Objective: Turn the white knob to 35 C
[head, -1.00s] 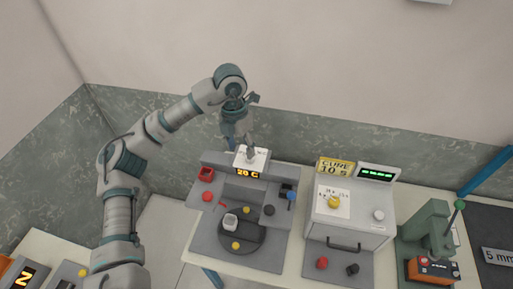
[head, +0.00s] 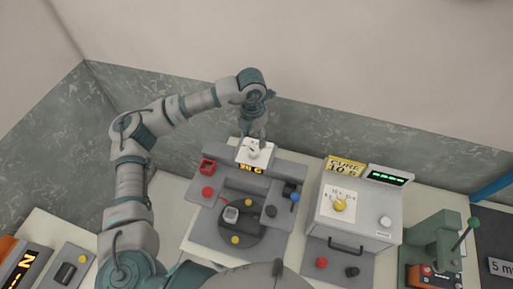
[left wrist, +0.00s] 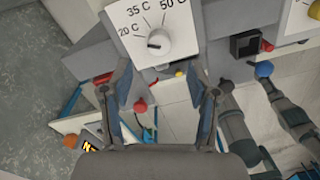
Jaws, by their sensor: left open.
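The white knob (left wrist: 158,42) sits on a white dial plate (left wrist: 128,32) marked 20 C, 35 C and 50 C. Its dark pointer mark is on its left side, toward 20 C. In the head view the dial plate (head: 244,153) is on top of the grey station and the knob shows small. The orange display (head: 250,169) below it is partly hidden and hard to read. My left gripper (left wrist: 160,82) is open and empty, its fingers spread below the knob in the wrist view, apart from it. In the head view my left gripper (head: 263,132) hangs just above the dial plate. My right gripper is not seen.
A curing box (head: 355,221) with a yellow knob (head: 340,205) stands to the right. A green press (head: 432,240) is farther right. A red button (head: 208,191), red bin (head: 207,167) and blue-topped lever (head: 295,197) flank the dial. The wall is close behind.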

